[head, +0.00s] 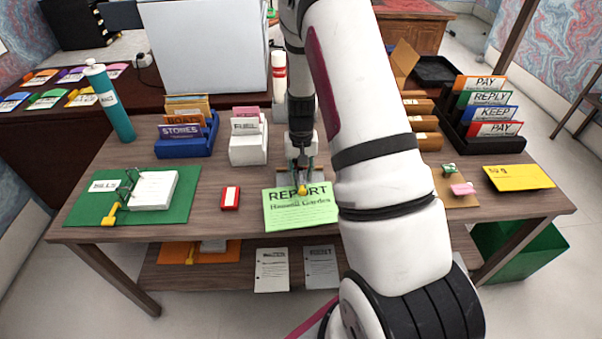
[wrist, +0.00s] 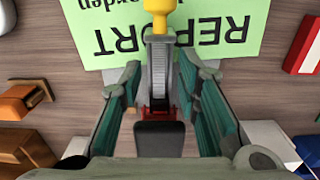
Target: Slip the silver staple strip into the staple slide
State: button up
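A stapler-like tool with a yellow knob (head: 302,189) stands at the upper edge of the green report sheet (head: 300,209). In the wrist view it lies between my fingers, with its yellow knob (wrist: 168,7), a narrow grey slide (wrist: 146,62), a red part and a black end (wrist: 158,140). A ridged silver strip (wrist: 160,66) shows along the slide; I cannot tell whether it is fully seated. My gripper (wrist: 160,78) is open around the tool, with gaps on both sides. In the head view my gripper (head: 302,170) is low over the tool, partly hidden by my arm.
A red box (head: 230,197) lies left of the sheet. A green binder (head: 90,207) is further left. White (head: 247,150) and blue (head: 185,147) file holders stand behind. A yellow envelope (head: 518,178) lies at right. Bare wood shows around the red box.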

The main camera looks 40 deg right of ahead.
aim_at(301, 178)
jog(key=s+a+r+n+t, duration=0.1)
jog(key=a+r, duration=0.2)
jog(key=r, duration=0.8)
jog(key=s+a+r, duration=0.1)
jog(key=a+r, duration=0.2)
jog(key=r, duration=0.7)
jog(key=s+a+r+n+t, duration=0.2)
jog(key=s+a+r, duration=0.4)
jog(key=s, duration=0.4)
jog(key=s+a+r+n+t, duration=0.1)
jog(key=s+a+r+n, duration=0.2)
jog(key=s+a+r, duration=0.3)
jog(key=s+a, duration=0.1)
jog(key=s, duration=0.3)
jog(key=shift+s+a+n+t, duration=0.35)
jog(key=shift+n+t, duration=0.05)
jog(key=shift+d+r, duration=0.1)
